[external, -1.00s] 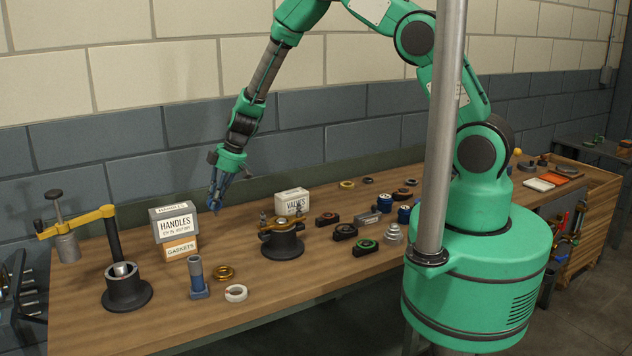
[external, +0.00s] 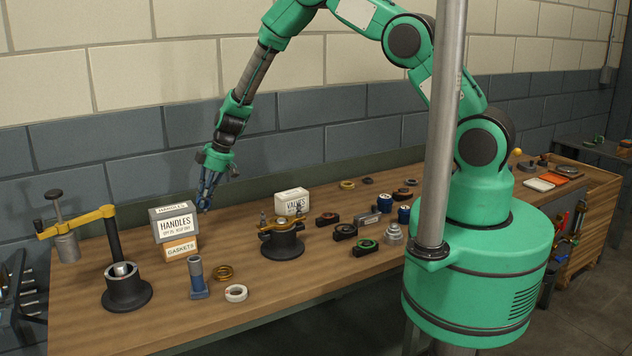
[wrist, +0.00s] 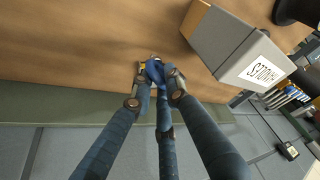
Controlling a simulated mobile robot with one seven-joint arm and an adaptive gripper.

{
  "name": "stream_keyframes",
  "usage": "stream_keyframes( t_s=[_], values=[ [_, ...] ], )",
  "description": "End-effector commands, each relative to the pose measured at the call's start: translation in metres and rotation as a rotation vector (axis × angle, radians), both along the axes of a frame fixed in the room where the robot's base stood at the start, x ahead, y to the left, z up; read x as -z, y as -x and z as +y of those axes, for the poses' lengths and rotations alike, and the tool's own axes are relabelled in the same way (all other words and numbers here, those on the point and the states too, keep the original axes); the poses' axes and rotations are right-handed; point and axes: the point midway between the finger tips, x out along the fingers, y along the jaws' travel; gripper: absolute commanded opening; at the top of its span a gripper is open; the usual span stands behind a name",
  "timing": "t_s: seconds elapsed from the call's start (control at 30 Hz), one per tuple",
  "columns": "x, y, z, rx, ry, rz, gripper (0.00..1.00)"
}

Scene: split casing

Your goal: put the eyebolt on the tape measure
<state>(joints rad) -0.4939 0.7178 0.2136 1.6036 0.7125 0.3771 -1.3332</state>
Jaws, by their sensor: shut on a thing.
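My gripper (external: 204,207) hangs fingers-down just right of the grey HANDLES box, near the back of the bench. In the wrist view its blue fingers (wrist: 157,73) are closed together on a small thing, which I take to be the eyebolt; the fingers hide nearly all of it. A small patch of yellow and dark (wrist: 142,68) shows right beside the fingertips, over or on the wood; it may be the tape measure, but it is too covered to be sure. I cannot tell whether the held thing touches it.
The grey HANDLES box (external: 174,225) stands on the GASKETS box (external: 180,249), close beside my gripper. The VALVES box (external: 292,201) and a dark fixture with a yellow top (external: 283,240) stand to the right. A blue part (external: 197,278) and rings lie in front.

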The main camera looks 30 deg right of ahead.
Motion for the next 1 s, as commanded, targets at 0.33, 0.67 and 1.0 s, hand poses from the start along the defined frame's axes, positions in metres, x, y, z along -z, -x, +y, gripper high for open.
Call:
stream_keyframes(
  t_s=[0.33,0.67,1.0],
  values=[
    [0.004,-0.036,0.022,-0.001,0.0,0.0,0.0],
    [0.007,-0.07,0.044,-0.001,-0.001,-0.001,0.0],
    [0.01,-0.092,0.058,0.0,0.0,0.001,0.0]
  ],
)
